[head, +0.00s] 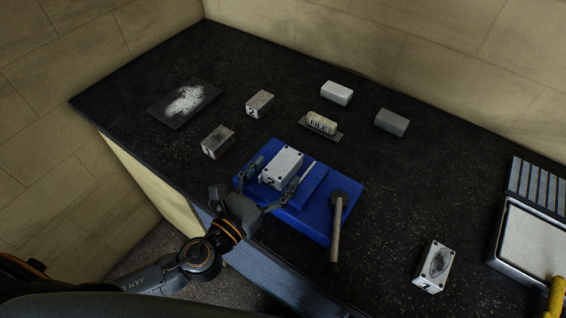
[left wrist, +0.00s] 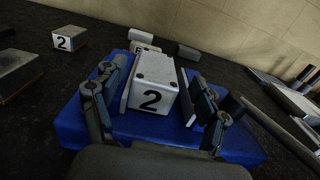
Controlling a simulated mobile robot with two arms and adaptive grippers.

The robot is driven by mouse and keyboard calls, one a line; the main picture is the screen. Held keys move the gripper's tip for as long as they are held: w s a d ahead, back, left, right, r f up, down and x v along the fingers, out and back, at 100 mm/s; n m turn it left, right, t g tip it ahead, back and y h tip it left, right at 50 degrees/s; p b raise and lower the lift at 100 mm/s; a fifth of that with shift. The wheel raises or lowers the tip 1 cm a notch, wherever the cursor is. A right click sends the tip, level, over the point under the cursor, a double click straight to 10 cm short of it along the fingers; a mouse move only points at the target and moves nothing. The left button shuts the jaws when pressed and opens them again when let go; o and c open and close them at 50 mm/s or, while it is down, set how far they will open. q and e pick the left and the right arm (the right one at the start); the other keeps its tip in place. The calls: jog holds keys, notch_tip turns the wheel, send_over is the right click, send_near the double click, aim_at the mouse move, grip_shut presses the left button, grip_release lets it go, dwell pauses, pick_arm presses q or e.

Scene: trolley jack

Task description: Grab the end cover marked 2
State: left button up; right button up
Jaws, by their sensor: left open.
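A pale grey block marked 2 (head: 283,165), with dark holes at its top corners, sits on a blue fixture (head: 318,226). It also shows in the left wrist view (left wrist: 152,92), its number facing me. My left gripper (head: 274,176) is open, with one finger on each side of this block. The left wrist view shows small gaps between the fingers and the block. A second, darker block marked 2 (head: 260,104) stands behind on the black bench, apart from the gripper; it shows at the upper left in the left wrist view (left wrist: 68,38). My right gripper is not in view.
Other blocks (head: 217,142) (head: 433,267), a block marked FILE (head: 321,123) and a plate with white powder (head: 186,101) stand around the bench. A tray (head: 497,262) is at the right.

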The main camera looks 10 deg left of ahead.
aim_at(283, 162)
pick_arm(q)
jog(key=p+x, duration=0.1)
jog(key=x, duration=0.3)
jog(key=shift+w+a, duration=0.15)
jog(key=shift+c, duration=1.3)
grip_shut()
